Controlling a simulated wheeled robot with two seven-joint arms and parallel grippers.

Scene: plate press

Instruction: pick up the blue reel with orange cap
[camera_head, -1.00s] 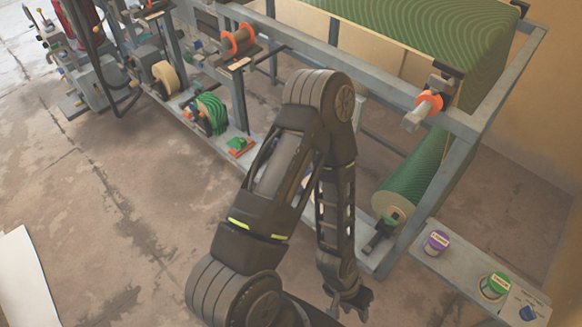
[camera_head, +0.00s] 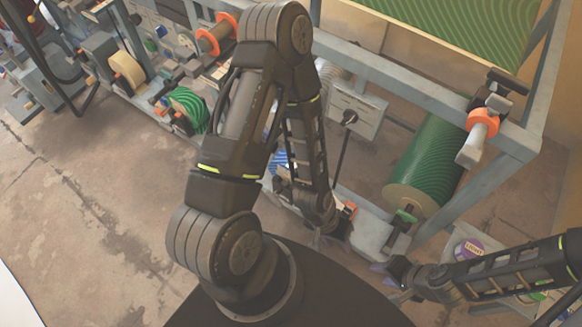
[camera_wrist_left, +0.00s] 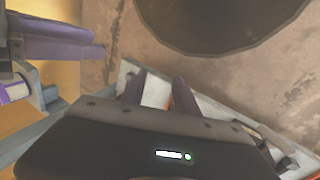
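A blue striped reel (camera_head: 281,160) shows in the head view, mostly hidden behind my left arm, low on the machine. Its cap cannot be made out clearly; a small orange piece (camera_head: 349,208) lies to its right, beside my left gripper. My left gripper (camera_head: 328,236) is low at the machine's front edge. In the left wrist view its two fingers (camera_wrist_left: 158,90) stand apart with no object seen held between them; a bit of orange shows behind them. My right gripper (camera_head: 393,277) is at the lower right, small and dark, its fingers unclear.
A large green roll (camera_head: 428,165) and grey frame posts stand right of my left gripper. A green striped reel (camera_head: 188,110) is to the left. A stand with a purple-lidded round piece (camera_head: 468,248) is beside my right arm. Open floor lies at the left.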

